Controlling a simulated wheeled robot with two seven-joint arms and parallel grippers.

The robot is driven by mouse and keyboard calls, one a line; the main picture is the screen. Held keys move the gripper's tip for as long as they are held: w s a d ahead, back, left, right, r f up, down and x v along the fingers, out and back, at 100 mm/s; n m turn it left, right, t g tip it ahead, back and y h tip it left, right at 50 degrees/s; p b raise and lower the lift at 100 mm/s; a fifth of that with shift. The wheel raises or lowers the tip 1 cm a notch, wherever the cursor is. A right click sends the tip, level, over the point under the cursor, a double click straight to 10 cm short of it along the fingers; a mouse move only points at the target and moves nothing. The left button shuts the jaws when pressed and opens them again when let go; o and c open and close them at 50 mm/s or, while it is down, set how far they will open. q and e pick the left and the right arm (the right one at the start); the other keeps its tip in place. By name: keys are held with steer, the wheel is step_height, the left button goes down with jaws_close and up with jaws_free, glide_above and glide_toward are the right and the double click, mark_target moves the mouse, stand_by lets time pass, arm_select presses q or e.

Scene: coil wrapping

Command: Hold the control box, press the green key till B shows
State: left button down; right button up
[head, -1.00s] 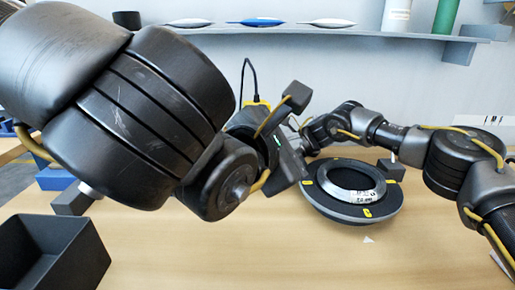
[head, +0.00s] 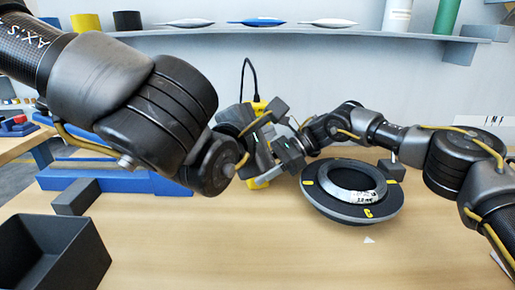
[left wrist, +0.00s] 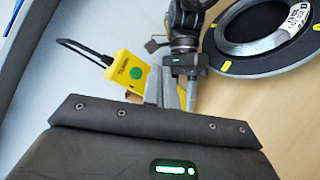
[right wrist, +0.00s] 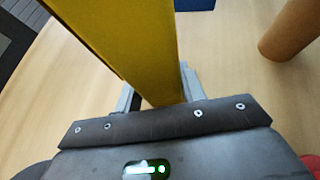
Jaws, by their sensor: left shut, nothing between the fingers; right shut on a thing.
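The yellow control box (head: 258,183) stands upright behind my grippers in the head view, partly covered by them, a black cable rising from its top. In the left wrist view, the box (left wrist: 125,68) shows a round green key (left wrist: 139,77) and a small dark-marked area that I cannot read. My right gripper (right wrist: 160,90) is shut on the box, whose yellow side fills the space between its fingers.
A dark ring with a metal coil (head: 352,203) lies on the table right of the grippers. A black open bin (head: 88,235) stands at front left, with a grey block (head: 75,197) and a blue fixture (head: 120,182) behind it. The table's front middle is clear. A shelf (head: 330,33) runs behind.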

mark_target(270, 123)
arm_select(q)
steer(key=shift+w+a, duration=0.2)
steer(key=shift+w, duration=0.5)
steer(key=shift+w+a, duration=0.2)
steer(key=shift+w, duration=0.5)
stand_by(1.0)
steer(key=shift+w+a, duration=0.15)
steer(key=shift+w, duration=0.25)
steer(key=shift+w, duration=0.2)
stand_by(0.5)
steer(key=shift+s, duration=0.65)
steer(key=shift+s+d, duration=0.1)
steer(key=shift+d, duration=0.1)
steer(key=shift+s+d, duration=0.3)
steer(key=shift+s, duration=0.65)
steer(key=shift+s+d, duration=0.25)
steer(key=shift+s, duration=0.65)
steer(key=shift+s+d, duration=0.3)
steer(key=shift+s, duration=0.65)
